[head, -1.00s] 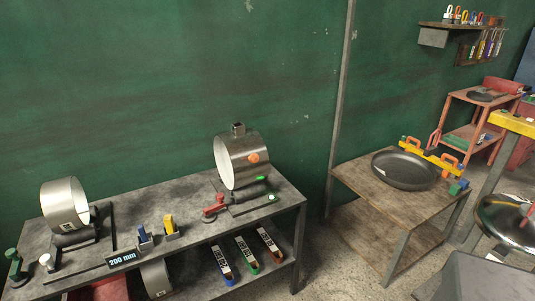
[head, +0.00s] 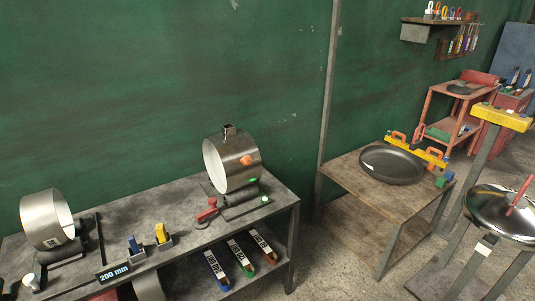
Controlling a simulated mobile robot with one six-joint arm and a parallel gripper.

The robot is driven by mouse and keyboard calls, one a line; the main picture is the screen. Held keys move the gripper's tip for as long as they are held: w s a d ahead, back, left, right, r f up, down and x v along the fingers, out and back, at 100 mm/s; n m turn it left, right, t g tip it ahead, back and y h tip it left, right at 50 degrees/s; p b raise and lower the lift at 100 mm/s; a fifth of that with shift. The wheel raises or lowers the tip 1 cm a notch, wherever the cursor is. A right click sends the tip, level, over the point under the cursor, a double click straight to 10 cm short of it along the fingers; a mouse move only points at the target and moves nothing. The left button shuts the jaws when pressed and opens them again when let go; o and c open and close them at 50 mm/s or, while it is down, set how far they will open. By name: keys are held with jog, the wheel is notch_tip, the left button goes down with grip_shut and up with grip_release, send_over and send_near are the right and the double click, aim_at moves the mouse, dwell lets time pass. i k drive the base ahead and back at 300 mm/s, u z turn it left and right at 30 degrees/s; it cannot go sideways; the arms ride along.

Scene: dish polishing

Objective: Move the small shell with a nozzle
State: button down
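The shell with a nozzle (head: 237,174) is a shiny metal cylinder lying on its side, its open end facing left. A small square nozzle (head: 228,129) stands on its top, and an orange spot is on its side. It rests on a dark holder (head: 240,207) at the right end of the grey workbench (head: 181,199). Another metal shell (head: 46,215), with no nozzle showing, rests on a holder at the bench's left end. My gripper is out of view.
A red-handled clamp (head: 207,211) sits before the shell. Blue and yellow blocks (head: 161,235) and a "200 mm" sign (head: 113,271) line the bench front. A wooden table (head: 347,186) with a dark pan (head: 392,165) stands right. A polished dish (head: 500,211) is at far right.

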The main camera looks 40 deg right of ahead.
aim_at(232, 159)
jog(key=z, duration=0.95)
jog(key=k, duration=0.95)
jog(key=i, duration=0.8)
jog(key=z, duration=0.05)
